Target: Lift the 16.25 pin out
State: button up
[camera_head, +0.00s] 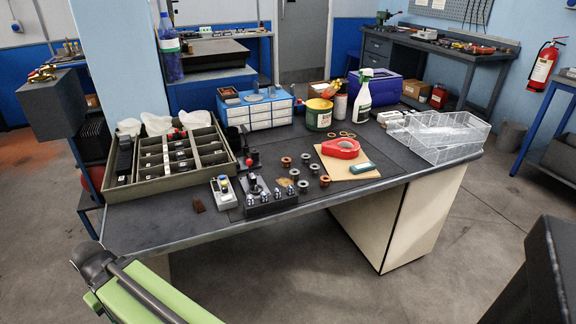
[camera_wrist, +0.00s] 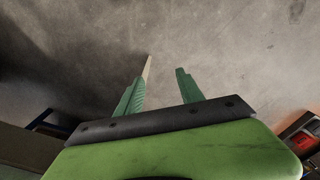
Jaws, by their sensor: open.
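A dark block (camera_head: 272,203) stands near the front edge of the bench, with several small shiny metal pins standing in it. The labels are too small to read, so I cannot tell which pin is the 16.25 one. My gripper (camera_wrist: 165,68) is open and empty in the wrist view, its two green fingers apart over bare grey floor. No pin or block shows in the wrist view. In the head view my green arm shows at the bottom left, below the bench edge and apart from the block; its fingertips are not seen there.
A grey and white box with buttons (camera_head: 223,191) stands left of the block. Several ringed bushings (camera_head: 304,187) stand right of it. The bench's front left (camera_head: 150,225) is clear.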

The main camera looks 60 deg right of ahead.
notch_tip(320, 180, up, 20)
jog(key=p, duration=1.6)
jog(key=w+d+r+p, duration=0.2)
jog(key=d+r+p, duration=0.7)
jog(key=r+p, duration=0.4)
jog(key=s+d+n+t+y, duration=0.1)
jog(key=s+d, duration=0.3)
jog(key=d, duration=0.6)
jog(key=s+d+n, duration=0.1)
jog(key=s+d, duration=0.3)
jog(key=d, duration=0.5)
jog(key=s+d+n+t+y, duration=0.1)
jog(key=s+d, duration=0.2)
jog(key=d, duration=0.7)
jog(key=s+d+r+n+t, duration=0.2)
jog(key=s+d, duration=1.5)
jog(key=s, duration=0.3)
jog(key=b+x, duration=1.1)
jog(key=x, duration=0.1)
jog(key=shift+f, duration=0.2)
